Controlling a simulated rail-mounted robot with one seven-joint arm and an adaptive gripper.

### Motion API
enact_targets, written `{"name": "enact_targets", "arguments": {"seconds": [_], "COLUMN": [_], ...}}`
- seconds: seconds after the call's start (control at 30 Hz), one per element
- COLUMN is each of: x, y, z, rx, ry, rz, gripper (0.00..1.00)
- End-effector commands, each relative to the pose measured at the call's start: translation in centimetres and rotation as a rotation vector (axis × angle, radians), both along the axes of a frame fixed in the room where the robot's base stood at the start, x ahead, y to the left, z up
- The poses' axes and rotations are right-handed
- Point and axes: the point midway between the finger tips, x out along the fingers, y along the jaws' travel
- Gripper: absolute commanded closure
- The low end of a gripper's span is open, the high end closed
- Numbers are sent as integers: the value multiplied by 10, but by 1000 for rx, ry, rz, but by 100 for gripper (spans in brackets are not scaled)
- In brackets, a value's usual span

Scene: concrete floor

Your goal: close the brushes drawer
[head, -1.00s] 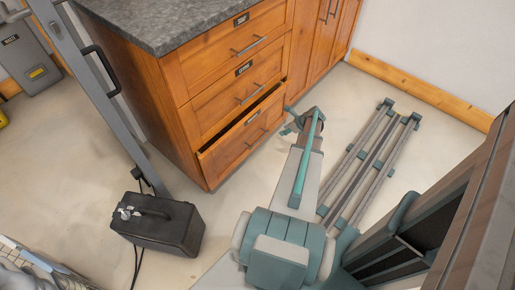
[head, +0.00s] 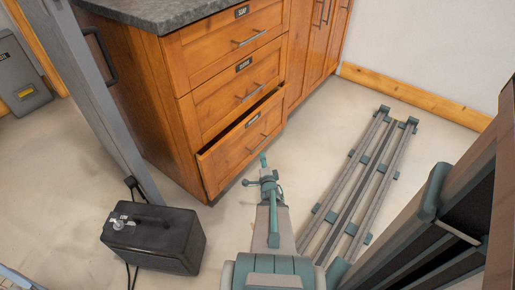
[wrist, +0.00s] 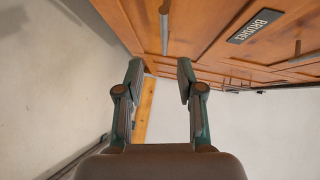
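The bottom drawer (head: 240,145) of the wooden cabinet stands partly open, with a dark gap along its top edge. Its label is too small to read in the head view. In the wrist view a label plate (wrist: 255,26) with letters like "BRUSHES" shows on an orange wooden front, upper right. A bar handle (wrist: 164,28) stands just beyond my fingertips in the picture; I cannot tell if they touch it. My gripper (wrist: 160,72) is open, with nothing between its fingers. In the head view my gripper (head: 264,168) is low, just right of the open drawer's front.
Two closed drawers, the top one (head: 235,40) and the middle one (head: 235,85), sit above. A black box (head: 153,238) with a cable stands on the floor to the left. A grey ladder-like post (head: 90,100) rises beside the cabinet. Floor right of the drawer is partly clear.

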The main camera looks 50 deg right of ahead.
Motion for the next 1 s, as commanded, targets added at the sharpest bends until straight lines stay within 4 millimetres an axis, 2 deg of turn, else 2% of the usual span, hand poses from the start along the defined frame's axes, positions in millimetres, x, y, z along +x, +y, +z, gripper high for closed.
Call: {"name": "enact_targets", "arguments": {"seconds": [0.17,0.7,1.0], "x": [9,67,76], "y": [-8,-67,-76], "z": [1,-12,-11], "rx": [-10,-9,-7], "ry": [-26,-23,-23], "rz": [4,2,1], "gripper": [63,63,63]}}
